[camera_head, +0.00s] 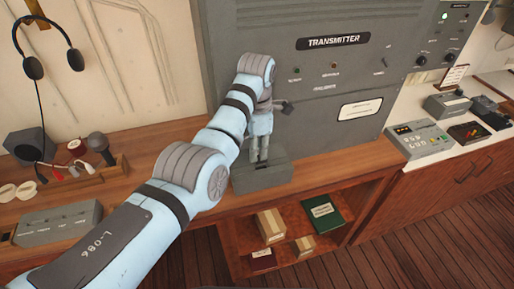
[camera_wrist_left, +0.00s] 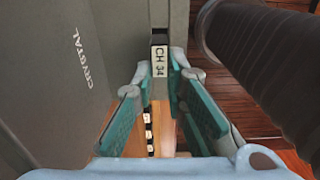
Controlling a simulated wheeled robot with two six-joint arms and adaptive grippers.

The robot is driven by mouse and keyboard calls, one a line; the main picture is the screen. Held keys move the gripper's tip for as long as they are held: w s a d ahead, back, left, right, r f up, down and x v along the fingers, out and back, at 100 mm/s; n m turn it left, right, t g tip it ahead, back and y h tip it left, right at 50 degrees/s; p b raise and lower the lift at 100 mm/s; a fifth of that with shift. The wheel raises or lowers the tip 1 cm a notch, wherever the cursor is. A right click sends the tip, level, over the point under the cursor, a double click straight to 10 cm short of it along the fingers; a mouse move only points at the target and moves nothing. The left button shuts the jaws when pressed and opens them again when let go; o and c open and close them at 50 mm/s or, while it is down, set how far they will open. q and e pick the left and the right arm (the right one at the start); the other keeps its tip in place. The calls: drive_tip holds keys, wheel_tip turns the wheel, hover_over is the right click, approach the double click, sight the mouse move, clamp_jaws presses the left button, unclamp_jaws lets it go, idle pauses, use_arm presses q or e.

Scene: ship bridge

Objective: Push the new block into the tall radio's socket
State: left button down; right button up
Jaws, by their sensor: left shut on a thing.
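My left gripper (camera_head: 258,158) points down at a small grey box (camera_head: 270,178) on the wooden desk, in front of the grey cabinet marked TRANSMITTER (camera_head: 312,70). In the left wrist view, the gripper (camera_wrist_left: 160,70) is shut on a dark block with a white CH 34 label (camera_wrist_left: 160,62). Beside it is a grey surface lettered CRYSTAL (camera_wrist_left: 85,60). The block is hidden in the head view. I cannot tell whether it touches a socket, and no socket opening shows clearly. My right gripper is out of view.
Several small white-labelled pieces (camera_wrist_left: 148,130) show below the block. A grey switch box (camera_head: 58,224), a handset area and a headset (camera_head: 76,60) are at left. A shelf below holds cartons (camera_head: 270,225) and a green book (camera_head: 322,212). Grey consoles (camera_head: 425,138) stand at right.

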sight(257, 163)
use_arm(q)
drive_tip(key=shift+f, duration=1.6)
idle(3.2)
drive_tip(key=c, duration=1.5)
unclamp_jaws()
drive_tip(key=shift+c, duration=0.2)
drive_tip(key=shift+r, duration=0.15)
wheel_tip(257, 163, up, 12)
drive_tip(key=shift+f, duration=0.2)
